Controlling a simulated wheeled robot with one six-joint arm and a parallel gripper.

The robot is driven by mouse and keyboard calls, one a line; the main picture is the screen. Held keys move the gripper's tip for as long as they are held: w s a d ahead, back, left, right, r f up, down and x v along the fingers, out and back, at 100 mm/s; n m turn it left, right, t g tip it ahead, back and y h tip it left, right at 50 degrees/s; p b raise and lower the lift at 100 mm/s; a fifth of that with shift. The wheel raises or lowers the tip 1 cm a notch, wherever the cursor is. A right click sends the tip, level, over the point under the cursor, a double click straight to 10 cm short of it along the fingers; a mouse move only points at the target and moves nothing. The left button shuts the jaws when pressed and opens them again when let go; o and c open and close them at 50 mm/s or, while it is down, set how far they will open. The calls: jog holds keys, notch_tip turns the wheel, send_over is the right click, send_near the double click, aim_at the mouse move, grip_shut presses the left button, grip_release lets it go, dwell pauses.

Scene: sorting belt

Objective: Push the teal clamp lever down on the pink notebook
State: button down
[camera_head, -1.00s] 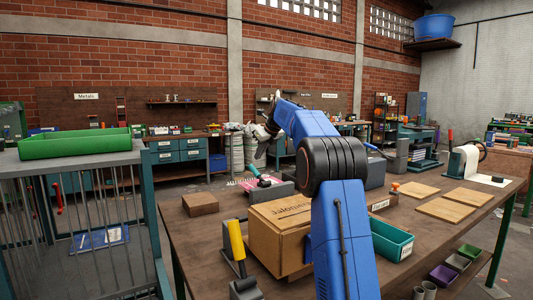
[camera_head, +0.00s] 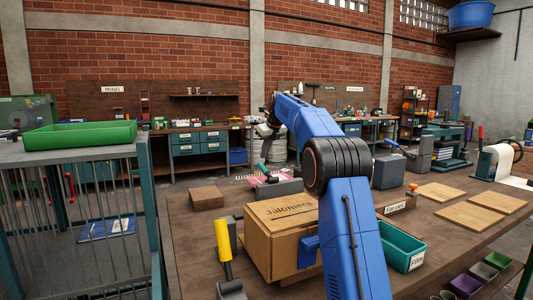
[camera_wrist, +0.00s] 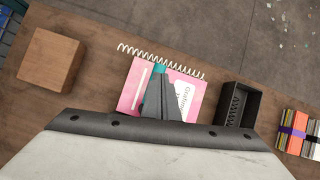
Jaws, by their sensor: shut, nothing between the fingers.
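The pink notebook (camera_wrist: 132,91) lies on the bench in the wrist view, its white spiral along the upper edge and a white label at its right. In the head view it is a small pink and white patch (camera_head: 247,178). The teal clamp lever (camera_head: 262,168) rises at a slant beside a dark grey block. In the wrist view only a bit of teal (camera_wrist: 157,69) shows past my fingertips; the rest is hidden. My gripper (camera_wrist: 160,78) is shut and empty, pointing down over the notebook. In the head view it hangs just above the lever; contact cannot be told.
A brown block (camera_wrist: 52,60) lies left of the notebook and a dark open box (camera_wrist: 239,105) right of it. A cardboard box (camera_head: 277,238), a yellow-handled clamp (camera_head: 224,240) and a teal bin (camera_head: 402,246) stand nearer on the bench.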

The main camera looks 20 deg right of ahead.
jog(key=shift+r, duration=0.1)
jog(key=v, duration=1.7)
jog(key=shift+s, duration=0.1)
